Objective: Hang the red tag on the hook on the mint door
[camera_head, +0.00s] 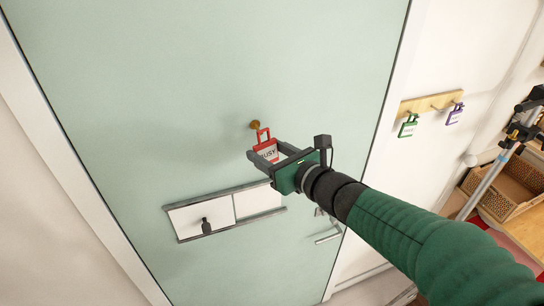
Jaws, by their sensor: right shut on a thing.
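The mint door (200,70) fills most of the head view. A brass hook (255,125) is fixed on it near the middle. The red tag (264,136), with a square loop on top and a white label ending in "USY", is in my right gripper (264,155). The gripper is shut on the tag's lower body. The tag's loop is upright, just right of and below the hook in the picture. I cannot tell whether the loop touches the hook or is around it. My left gripper is not in view.
A white sliding sign panel (205,215) with a dark knob is on the door below. A door handle (328,238) is at its right. A wooden hook rack (425,104) on the right wall holds a green tag (408,128) and a purple tag (455,114). A wicker basket (500,188) is far right.

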